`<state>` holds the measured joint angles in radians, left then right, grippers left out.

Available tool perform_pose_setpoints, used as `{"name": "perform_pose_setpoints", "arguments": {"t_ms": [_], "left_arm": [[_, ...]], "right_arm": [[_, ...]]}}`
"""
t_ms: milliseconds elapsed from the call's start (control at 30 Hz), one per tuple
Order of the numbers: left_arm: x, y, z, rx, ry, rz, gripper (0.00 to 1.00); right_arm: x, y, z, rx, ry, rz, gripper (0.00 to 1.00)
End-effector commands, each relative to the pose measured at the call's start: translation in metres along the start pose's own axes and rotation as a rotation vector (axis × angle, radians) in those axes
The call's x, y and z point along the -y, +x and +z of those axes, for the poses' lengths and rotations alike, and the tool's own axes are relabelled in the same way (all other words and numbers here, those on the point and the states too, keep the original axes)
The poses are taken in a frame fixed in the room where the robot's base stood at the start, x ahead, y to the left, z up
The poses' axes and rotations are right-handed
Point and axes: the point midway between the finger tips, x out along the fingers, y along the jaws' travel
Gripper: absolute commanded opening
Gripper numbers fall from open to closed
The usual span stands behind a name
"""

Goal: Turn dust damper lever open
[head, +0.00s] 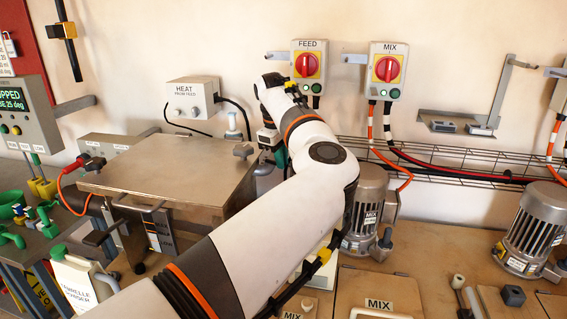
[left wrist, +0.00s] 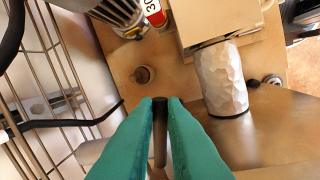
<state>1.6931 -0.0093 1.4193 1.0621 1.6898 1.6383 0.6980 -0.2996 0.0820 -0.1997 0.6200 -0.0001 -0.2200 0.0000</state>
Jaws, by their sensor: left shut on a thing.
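My left gripper (head: 282,157) is at the back right corner of the metal-lidded box, low against the wall, mostly hidden by my own arm. In the left wrist view its teal fingers (left wrist: 160,104) are shut on a slim dark-ended rod (left wrist: 160,132), which appears to be the damper lever. The rod runs back between the fingers. No label shows on it, and its pivot is hidden. In the head view the rod cannot be seen. My right gripper is in neither view.
The brown metal box (head: 165,170) stands left of my arm. FEED (head: 308,66) and MIX (head: 386,70) switches are on the wall above. A wire cable rack (head: 470,160) runs along the wall. A MIX motor (head: 368,208) stands close right. A white faceted cylinder (left wrist: 219,78) is near my fingers.

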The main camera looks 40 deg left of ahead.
Motion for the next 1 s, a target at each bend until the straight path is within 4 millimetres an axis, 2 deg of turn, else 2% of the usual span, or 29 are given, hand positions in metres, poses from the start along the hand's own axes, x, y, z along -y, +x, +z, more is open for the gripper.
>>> {"name": "perform_pose_setpoints", "arguments": {"t_ms": [33, 333, 867, 900, 1000], "left_arm": [[0.001, 0.001, 0.0, 0.007, 0.028, 0.004, 0.0], [0.008, -0.003, -0.002, 0.03, 0.153, 0.003, 0.0], [0.009, -0.004, -0.002, 0.035, 0.18, 0.004, 0.0], [0.009, -0.004, -0.002, 0.035, 0.18, 0.004, 0.15], [0.009, -0.004, -0.002, 0.035, 0.18, 0.003, 0.32]], "right_arm": [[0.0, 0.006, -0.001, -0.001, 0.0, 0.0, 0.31], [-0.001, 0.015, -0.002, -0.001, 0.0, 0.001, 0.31], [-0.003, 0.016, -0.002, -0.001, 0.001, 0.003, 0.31], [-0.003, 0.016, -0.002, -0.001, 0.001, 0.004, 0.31], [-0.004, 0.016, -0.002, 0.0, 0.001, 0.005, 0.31]]}}
